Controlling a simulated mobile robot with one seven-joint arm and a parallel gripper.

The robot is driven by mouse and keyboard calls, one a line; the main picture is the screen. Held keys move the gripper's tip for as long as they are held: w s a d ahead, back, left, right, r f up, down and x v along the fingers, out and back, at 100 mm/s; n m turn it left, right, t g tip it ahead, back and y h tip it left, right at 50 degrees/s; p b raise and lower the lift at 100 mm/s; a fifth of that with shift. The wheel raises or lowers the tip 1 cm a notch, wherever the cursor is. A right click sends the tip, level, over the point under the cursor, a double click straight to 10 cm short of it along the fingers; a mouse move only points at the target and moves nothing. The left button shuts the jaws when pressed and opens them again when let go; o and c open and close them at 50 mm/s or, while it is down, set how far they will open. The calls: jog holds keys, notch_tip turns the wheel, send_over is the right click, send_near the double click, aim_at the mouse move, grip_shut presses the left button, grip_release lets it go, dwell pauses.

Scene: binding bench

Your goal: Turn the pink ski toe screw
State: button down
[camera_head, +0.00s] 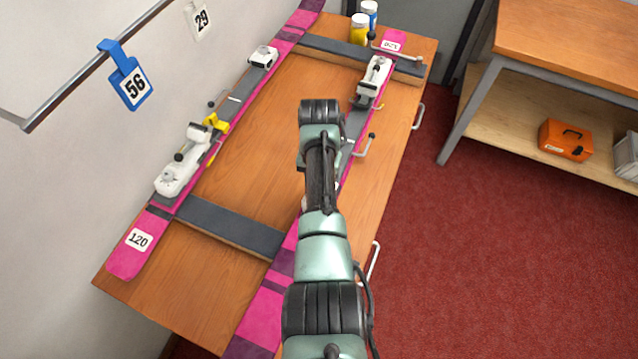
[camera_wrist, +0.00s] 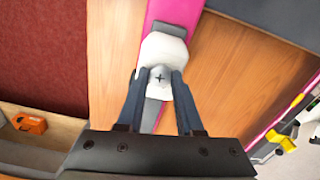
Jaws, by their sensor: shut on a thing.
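In the wrist view, a white toe piece (camera_wrist: 163,50) sits on the pink ski (camera_wrist: 176,12). Its grey toe screw (camera_wrist: 160,78) has a dark cross slot facing the camera. My gripper (camera_wrist: 158,75) is over the toe piece, with one finger on each side of the screw, and is shut on it. In the head view, the same ski (camera_head: 262,318) runs along the right side of the bench, with its white heel piece (camera_head: 374,76) farther back. My arm hides the toe piece and the fingers there.
A second pink ski (camera_head: 125,258) labelled 120 lies along the left side, with white bindings (camera_head: 178,178). Dark crossbars (camera_head: 225,222) span the bench (camera_head: 265,125). Metal clamp handles (camera_head: 374,262) stick out at the right edge. Yellow (camera_head: 359,30) and blue bottles stand at the back.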

jog(key=shift+w+r+m, duration=0.1)
jog(key=shift+m, duration=0.8)
jog(key=c, duration=0.6)
grip_release()
jog(key=shift+o, duration=0.2)
notch_tip(320, 180, up, 13)
jog(key=b, duration=0.1)
